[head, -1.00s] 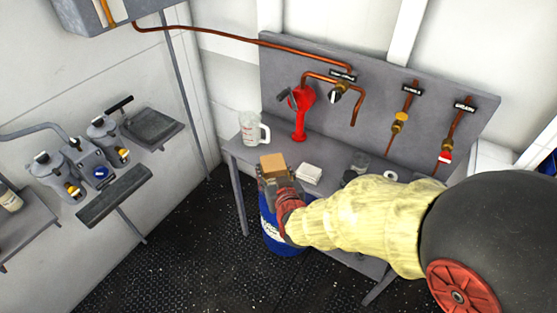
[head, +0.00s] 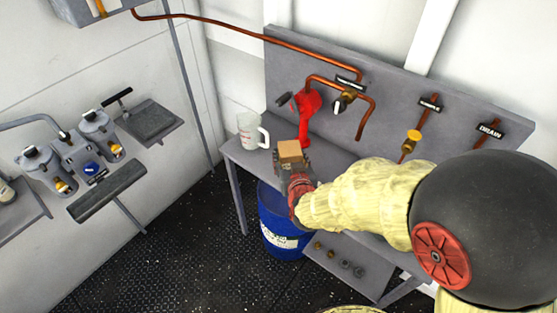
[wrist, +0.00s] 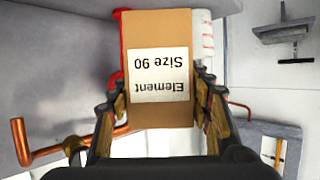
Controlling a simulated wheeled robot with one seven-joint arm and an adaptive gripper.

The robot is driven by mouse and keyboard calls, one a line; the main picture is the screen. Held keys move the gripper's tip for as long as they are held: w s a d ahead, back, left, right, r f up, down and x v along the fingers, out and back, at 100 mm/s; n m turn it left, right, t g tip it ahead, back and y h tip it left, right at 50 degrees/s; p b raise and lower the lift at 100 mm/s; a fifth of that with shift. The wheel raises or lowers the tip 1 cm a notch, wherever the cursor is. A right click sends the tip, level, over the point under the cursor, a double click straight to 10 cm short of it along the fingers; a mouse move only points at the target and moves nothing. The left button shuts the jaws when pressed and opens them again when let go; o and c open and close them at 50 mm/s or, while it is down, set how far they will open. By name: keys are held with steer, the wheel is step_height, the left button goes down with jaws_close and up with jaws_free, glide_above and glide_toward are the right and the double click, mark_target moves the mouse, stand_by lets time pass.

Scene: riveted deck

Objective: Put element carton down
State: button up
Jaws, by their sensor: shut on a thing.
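The element carton (head: 290,149) is a small brown box held at the tip of my gripper (head: 297,165), above the grey bench (head: 243,168). In the wrist view the carton (wrist: 156,32) fills the middle, with a white label reading "Element Size 90" upside down. My gripper (wrist: 156,110) is shut on the carton, with a finger on each side. In the head view the carton is in front of the red hand pump. I cannot tell whether its underside touches the bench. My arm hides much of the bench top to the right.
A clear measuring jug (head: 250,131) stands at the bench's left end, close to the carton. The red pump (head: 306,112) and copper pipes (head: 342,84) rise behind it. A blue drum (head: 277,222) stands below the bench. The left front corner of the bench is bare.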

steer(key=shift+w+a+f+b, duration=0.75)
steer(key=shift+w+f, duration=1)
steer(key=shift+f, duration=0.2)
steer(key=shift+w+a+f+b, duration=0.7)
steer(key=shift+w+f, duration=1.05)
steer(key=shift+f, duration=0.2)
steer(key=shift+w+a+f+b, duration=0.75)
steer(key=shift+w+f, duration=1)
steer(key=shift+f, duration=0.2)
steer(key=shift+f, duration=0.2)
steer(key=o, duration=1.3)
